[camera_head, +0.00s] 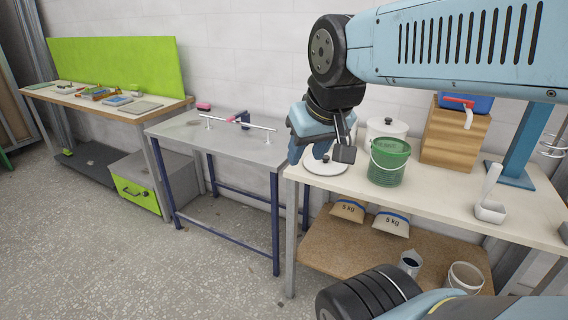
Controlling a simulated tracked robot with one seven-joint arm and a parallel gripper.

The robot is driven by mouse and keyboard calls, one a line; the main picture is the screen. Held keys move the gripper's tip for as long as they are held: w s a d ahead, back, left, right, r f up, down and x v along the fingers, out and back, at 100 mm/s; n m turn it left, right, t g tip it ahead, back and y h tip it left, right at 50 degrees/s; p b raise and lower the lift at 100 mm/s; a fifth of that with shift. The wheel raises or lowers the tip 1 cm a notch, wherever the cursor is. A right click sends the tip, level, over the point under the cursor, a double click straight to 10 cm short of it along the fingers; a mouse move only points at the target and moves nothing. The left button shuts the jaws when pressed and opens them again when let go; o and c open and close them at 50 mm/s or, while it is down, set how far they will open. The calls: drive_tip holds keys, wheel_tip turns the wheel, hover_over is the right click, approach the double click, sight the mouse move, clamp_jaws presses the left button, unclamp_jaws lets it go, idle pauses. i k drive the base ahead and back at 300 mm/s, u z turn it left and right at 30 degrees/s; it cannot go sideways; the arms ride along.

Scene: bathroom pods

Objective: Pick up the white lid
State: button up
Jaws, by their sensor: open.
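The white lid (325,168) lies flat on the pale tabletop near its left end, with a dark knob in its middle. My gripper (322,150) points down over the lid, its jaws open and empty. The fingers are close to the knob and cover part of it and the lid's back edge. I cannot tell whether they touch the lid.
A green bucket (389,163) stands close right of the lid. A white canister (387,128) stands behind. A wooden box (455,137), blue stand (517,172) and white scoop (490,208) are farther right. A grey table (222,140) stands to the left.

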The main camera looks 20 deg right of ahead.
sight(325, 166)
drive_tip(key=u, duration=0.55)
drive_tip(key=i, duration=0.8)
drive_tip(key=z, duration=1.6)
